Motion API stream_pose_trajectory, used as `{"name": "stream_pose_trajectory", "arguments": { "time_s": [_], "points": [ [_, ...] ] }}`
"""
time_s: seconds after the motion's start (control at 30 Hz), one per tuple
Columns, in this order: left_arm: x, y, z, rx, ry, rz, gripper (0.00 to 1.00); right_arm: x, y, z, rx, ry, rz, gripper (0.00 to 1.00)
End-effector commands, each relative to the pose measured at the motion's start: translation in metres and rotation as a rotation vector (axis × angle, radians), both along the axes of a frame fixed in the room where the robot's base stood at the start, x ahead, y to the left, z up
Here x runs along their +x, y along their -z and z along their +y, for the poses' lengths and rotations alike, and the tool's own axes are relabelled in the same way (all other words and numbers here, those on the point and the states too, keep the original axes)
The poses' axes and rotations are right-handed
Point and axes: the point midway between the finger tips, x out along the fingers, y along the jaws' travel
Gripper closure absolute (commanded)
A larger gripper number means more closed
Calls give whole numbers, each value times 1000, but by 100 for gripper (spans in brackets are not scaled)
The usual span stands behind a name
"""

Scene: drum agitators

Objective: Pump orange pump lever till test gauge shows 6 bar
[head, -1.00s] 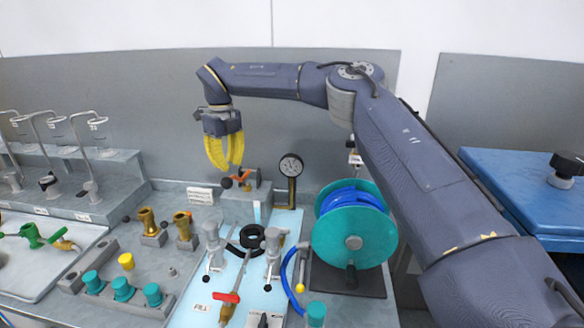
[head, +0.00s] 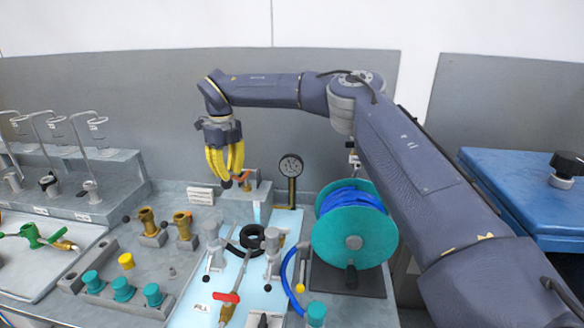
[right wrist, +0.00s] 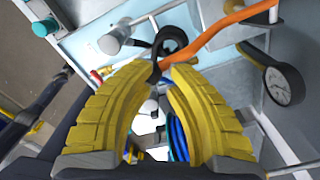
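The orange pump lever (head: 246,182) sits on a grey block at the back of the bench and ends in a black knob (head: 227,184). My right gripper (head: 226,178), with yellow ribbed fingers, points down at the knob end and partly hides the lever. In the right wrist view the orange lever (right wrist: 235,20) runs from upper right toward the fingertips (right wrist: 165,72), which stand apart with a gap. The round test gauge (head: 291,166) stands right of the lever and also shows in the right wrist view (right wrist: 284,84); its reading is too small to tell. My left gripper is out of view.
A teal reel (head: 354,240) with blue hose stands right of the gauge. A black ring (head: 252,237) and grey valves lie in front. Brass fittings (head: 148,222) and teal caps (head: 122,288) stand at left. The air above the bench's middle is free.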

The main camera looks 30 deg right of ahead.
Motion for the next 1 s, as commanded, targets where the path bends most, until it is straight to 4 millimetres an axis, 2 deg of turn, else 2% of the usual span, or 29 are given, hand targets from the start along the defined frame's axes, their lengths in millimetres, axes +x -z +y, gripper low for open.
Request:
{"name": "stream_pose_trajectory", "arguments": {
  "time_s": [0.7, 0.9, 1.0],
  "points": [
    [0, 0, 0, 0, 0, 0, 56, -4, 102, -2, -8, 4, 1, 87],
    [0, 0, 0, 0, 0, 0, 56, -5, 122, -1, -9, 3, 0, 87],
    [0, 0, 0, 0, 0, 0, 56, -6, 124, 0, -7, 4, -1, 87]
  ]
}}
